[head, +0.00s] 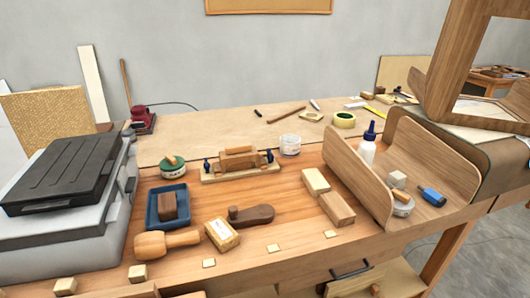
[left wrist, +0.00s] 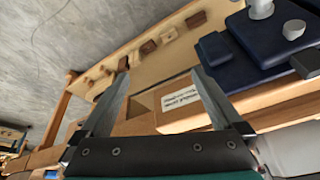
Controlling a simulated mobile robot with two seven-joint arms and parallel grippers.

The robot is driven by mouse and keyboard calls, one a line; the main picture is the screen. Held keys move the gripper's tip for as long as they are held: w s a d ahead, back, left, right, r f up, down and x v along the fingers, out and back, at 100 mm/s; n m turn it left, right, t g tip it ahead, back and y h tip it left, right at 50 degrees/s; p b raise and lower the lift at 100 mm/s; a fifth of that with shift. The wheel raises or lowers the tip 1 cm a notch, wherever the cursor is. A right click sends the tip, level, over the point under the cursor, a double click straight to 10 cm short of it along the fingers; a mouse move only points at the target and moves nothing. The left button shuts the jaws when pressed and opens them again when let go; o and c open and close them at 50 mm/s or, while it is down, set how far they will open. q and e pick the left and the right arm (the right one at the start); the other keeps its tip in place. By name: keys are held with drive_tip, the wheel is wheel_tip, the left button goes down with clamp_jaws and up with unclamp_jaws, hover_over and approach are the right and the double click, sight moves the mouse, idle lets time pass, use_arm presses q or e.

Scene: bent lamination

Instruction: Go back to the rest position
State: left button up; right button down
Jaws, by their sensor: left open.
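My left gripper (left wrist: 160,72) shows in the left wrist view with its two grey fingers spread wide and nothing held between them. Beyond and between the fingers is a wooden box-like piece with a white printed label (left wrist: 180,102). Neither gripper shows in the head view. The workbench (head: 290,240) fills the lower half of that view. My right gripper is in neither view.
The bench holds a grey case with a black lid (head: 65,175), a blue tray (head: 180,218), a wooden mallet (head: 165,243), a white bottle (head: 367,150) and a curved wooden piece (head: 385,175). A large wooden frame (head: 450,70) stands at right.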

use_arm(q)
drive_tip(key=s+f+g, duration=0.2)
drive_tip(key=s+f, duration=0.1)
drive_tip(key=f, duration=2)
drive_tip(key=s+a+f+g, duration=0.1)
drive_tip(key=s+a+f, duration=0.1)
drive_tip(key=s+f, duration=1.1)
drive_tip(key=shift+s+a+f, duration=0.15)
drive_tip(key=shift+s+a, duration=0.15)
drive_tip(key=shift+s, duration=0.7)
